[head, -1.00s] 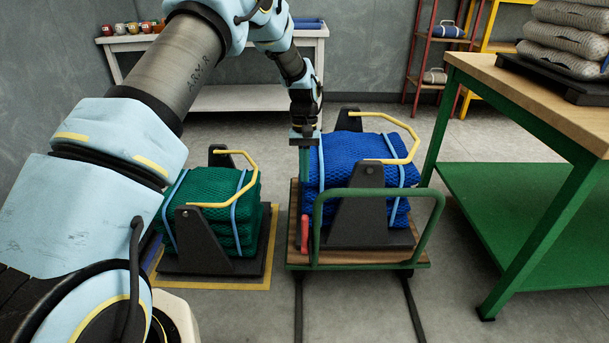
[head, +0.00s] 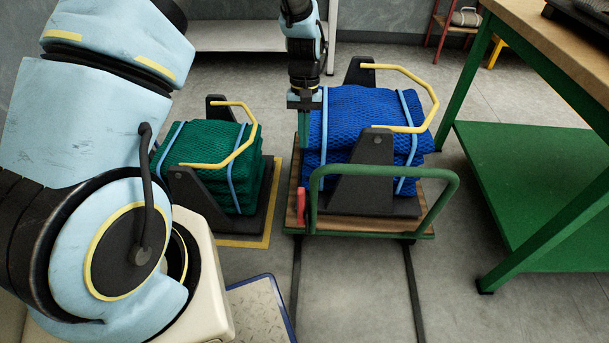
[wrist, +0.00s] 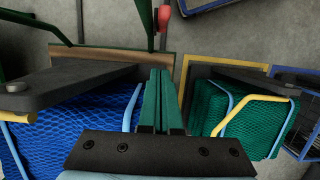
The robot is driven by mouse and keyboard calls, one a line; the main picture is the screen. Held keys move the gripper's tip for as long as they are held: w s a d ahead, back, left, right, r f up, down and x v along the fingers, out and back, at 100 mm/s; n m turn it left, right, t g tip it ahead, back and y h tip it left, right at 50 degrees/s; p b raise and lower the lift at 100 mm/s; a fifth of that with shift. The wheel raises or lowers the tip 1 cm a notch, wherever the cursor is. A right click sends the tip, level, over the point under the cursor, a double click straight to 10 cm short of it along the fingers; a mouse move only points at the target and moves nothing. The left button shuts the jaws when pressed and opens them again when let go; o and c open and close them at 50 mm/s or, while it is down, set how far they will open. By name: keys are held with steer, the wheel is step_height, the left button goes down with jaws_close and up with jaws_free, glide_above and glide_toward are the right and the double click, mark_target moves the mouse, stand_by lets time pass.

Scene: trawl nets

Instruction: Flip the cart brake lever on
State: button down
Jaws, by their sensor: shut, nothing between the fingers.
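The red brake lever (head: 301,206) stands upright at the front left corner of the cart. The cart has a wooden deck (head: 427,230) and a green tube handle (head: 385,171). My gripper (head: 304,148) points down, shut and empty, above the cart's left edge, beside the blue net bundle. It is higher than the lever and farther back. In the wrist view the green fingers (wrist: 161,74) lie together, and the red lever (wrist: 164,14) shows beyond their tips at the top edge, apart from them.
A blue net bundle (head: 345,105) in a black cradle with a yellow bar (head: 405,129) fills the cart. A green net bundle (head: 200,150) in a similar cradle stands left, on a yellow-marked floor area. A green workbench (head: 530,170) stands right. Rails run along the floor in front.

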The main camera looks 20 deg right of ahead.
steer(key=shift+f, duration=0.1)
glide_above(301, 206)
steer(key=w+d, duration=0.2)
steer(key=w, duration=0.2)
step_height(301, 206, down, 10)
steer(key=shift+r, duration=0.25)
